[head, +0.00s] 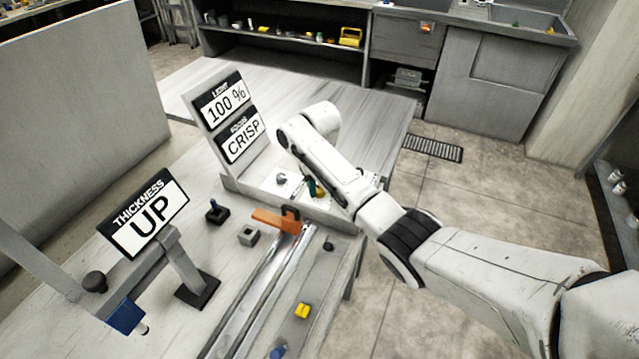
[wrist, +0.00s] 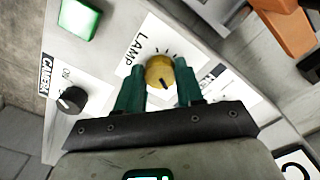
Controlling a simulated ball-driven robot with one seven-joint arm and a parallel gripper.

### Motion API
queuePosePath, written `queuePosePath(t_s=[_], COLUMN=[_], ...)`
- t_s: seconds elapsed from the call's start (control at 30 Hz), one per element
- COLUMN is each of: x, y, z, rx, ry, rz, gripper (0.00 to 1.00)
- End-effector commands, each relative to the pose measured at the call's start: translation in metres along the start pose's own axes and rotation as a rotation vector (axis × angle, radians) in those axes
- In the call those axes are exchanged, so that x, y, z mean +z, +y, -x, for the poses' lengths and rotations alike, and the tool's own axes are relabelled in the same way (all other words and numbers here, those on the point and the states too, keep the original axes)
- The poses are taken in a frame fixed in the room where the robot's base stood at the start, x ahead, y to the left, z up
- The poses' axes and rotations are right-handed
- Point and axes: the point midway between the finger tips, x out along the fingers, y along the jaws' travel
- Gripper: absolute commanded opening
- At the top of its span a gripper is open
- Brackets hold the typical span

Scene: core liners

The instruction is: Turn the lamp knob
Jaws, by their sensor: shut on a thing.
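The lamp knob (wrist: 160,70) is a round brass dial with a dark pointer line, set on a white panel under the word LAMP, with tick marks around its far side. In the wrist view its pointer line is toward the near edge. My gripper (wrist: 160,82) has its two green fingers on either side of the knob, shut on it. In the head view my gripper (head: 315,188) is low at the white panel, and my arm partly hides that area. A sign (head: 226,103) there reads 100 %.
A black camera knob (wrist: 72,100) and a green square button (wrist: 80,18) are near the lamp knob. A CRISP sign (head: 242,141) stands behind. An orange piece (head: 275,220) sits on a rail nearby. A THICKNESS UP sign (head: 147,213) stands at left.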

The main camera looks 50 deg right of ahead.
Motion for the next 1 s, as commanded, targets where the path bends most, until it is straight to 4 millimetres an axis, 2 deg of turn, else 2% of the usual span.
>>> queuePosePath(t_s=[0.3, 0.67, 0.7, 0.93, 1.0], x=[-0.0005, -0.0007, -0.0007, -0.0005, -0.0004], y=[0.0002, 0.0002, 0.0002, 0.0002, 0.0001], z=[0.0008, 0.0007, 0.0008, 0.0005, 0.0004], rx=[0.000, 0.000, 0.000, 0.000, 0.000], ry=[0.001, 0.002, 0.002, 0.002, 0.001], rz=[0.072, 0.076, 0.076, 0.076, 0.076], gripper=[0.07, 0.07, 0.38, 0.60, 0.63])
